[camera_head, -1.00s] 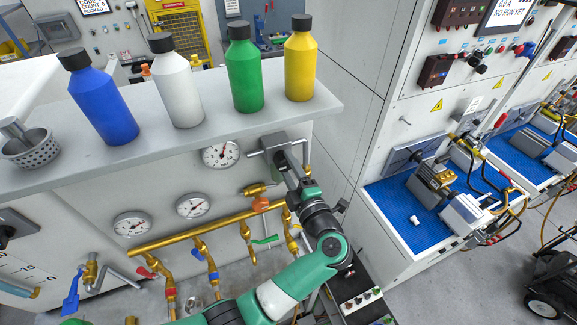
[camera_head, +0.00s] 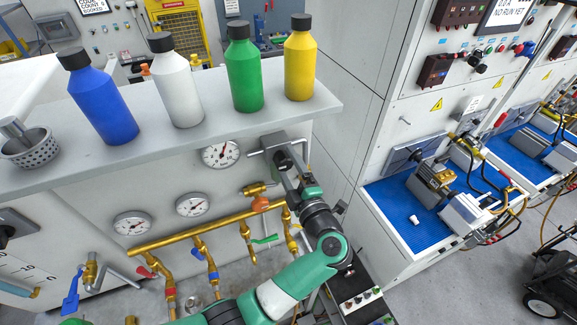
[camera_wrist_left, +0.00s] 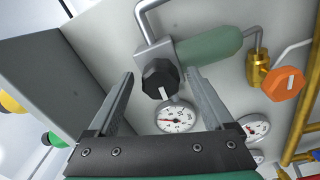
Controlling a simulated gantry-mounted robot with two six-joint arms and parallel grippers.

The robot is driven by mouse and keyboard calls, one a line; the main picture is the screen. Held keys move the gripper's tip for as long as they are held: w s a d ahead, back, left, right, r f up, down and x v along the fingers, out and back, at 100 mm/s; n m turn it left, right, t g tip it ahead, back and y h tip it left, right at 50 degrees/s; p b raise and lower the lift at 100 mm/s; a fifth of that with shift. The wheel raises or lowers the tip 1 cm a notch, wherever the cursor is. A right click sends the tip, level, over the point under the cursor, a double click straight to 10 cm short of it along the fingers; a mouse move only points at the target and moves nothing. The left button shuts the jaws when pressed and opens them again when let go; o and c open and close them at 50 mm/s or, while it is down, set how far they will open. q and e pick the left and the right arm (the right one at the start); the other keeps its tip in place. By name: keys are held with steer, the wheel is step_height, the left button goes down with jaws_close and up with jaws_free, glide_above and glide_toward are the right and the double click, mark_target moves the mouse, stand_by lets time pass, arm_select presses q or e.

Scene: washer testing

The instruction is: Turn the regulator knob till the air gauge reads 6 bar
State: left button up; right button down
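The black regulator knob (camera_wrist_left: 161,78) with a white mark shows in the left wrist view, on a grey block with a pipe and a green cylinder. My left gripper (camera_wrist_left: 160,76) is open, with one finger on each side of the knob; a gap shows on the left, while contact on the right is unclear. My right gripper is not in view.
Two more gauges (camera_head: 132,224) (camera_head: 194,205) and a brass pipe (camera_head: 185,237) with coloured valves sit below. Several bottles stand on the shelf (camera_head: 190,143) above. An orange knob (camera_wrist_left: 283,83) is beside the regulator. A tall cabinet (camera_head: 350,90) stands at right.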

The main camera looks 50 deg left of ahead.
arm_select(q)
steer(key=b+v, duration=0.3)
steer(key=v, duration=0.8)
steer(key=shift+d, duration=0.35)
stand_by(0.5)
